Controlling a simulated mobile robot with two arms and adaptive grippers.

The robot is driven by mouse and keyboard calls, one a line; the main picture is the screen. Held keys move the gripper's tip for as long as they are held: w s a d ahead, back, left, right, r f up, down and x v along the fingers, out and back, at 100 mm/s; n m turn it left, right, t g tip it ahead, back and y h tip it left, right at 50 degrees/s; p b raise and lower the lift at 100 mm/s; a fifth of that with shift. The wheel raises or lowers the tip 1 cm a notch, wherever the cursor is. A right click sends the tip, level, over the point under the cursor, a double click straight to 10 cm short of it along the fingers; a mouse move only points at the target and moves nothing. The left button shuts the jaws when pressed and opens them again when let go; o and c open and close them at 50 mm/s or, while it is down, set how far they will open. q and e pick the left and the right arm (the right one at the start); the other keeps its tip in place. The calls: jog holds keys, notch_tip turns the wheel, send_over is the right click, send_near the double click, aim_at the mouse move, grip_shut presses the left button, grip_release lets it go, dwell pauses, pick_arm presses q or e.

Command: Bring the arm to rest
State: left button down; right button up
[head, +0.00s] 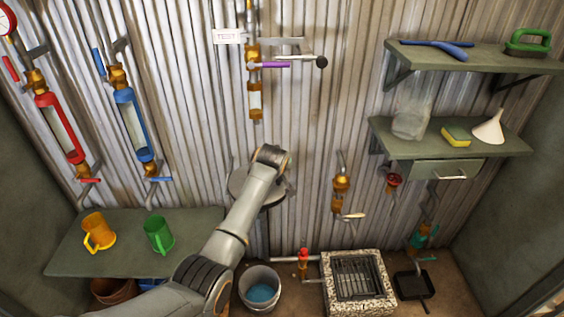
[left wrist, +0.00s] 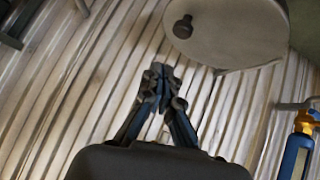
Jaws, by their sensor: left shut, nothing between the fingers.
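My left arm reaches up from the bottom of the head view, with its wrist in front of the corrugated wall (head: 215,150). In the head view the fingers are hidden behind the wrist. In the left wrist view my left gripper (left wrist: 161,82) is shut and empty, with the corrugated wall behind it. A round grey disc (left wrist: 232,38) with a dark knob is near the fingertips in that view; a gap shows between them. The disc is partly hidden by my arm in the head view (head: 240,184). My right gripper is not in view.
A purple-handled valve (head: 272,65) is above my wrist. A red tube (head: 58,127) and a blue tube (head: 131,124) are at left, above a shelf (head: 75,262) with two mugs. A bucket (head: 259,287) and a drain (head: 357,279) are below. Shelves (head: 400,142) are at right.

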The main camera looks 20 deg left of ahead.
pick_arm(q)
jog(key=v, duration=0.4)
jog(key=shift+d+r, duration=0.15)
jog(key=shift+d, duration=0.3)
jog(key=s+f+m+g, duration=0.1)
jog(key=s+f, duration=0.3)
jog(key=f, duration=0.6)
jog(key=s+f+m+g, duration=0.1)
jog(key=s+f, duration=0.3)
jog(key=f, duration=0.6)
jog(key=s+f+m+g+h, duration=0.1)
jog(key=s+f+m+g, duration=0.15)
jog(key=s+f, duration=1.6)
jog(key=s+a+f+g, duration=0.1)
jog(key=s+f, duration=0.4)
jog(key=s, duration=0.8)
jog(key=s+a+f+m+g, duration=0.1)
jog(key=s+f, duration=0.4)
jog(key=s, duration=0.8)
jog(key=s+a+f+m+g, duration=0.1)
jog(key=s+f, duration=0.4)
jog(key=s, duration=0.8)
jog(key=shift+a+f+g, duration=0.15)
jog(key=shift+a+g, duration=0.3)
jog(key=shift+a, duration=0.15)
jog(key=shift+m, duration=0.25)
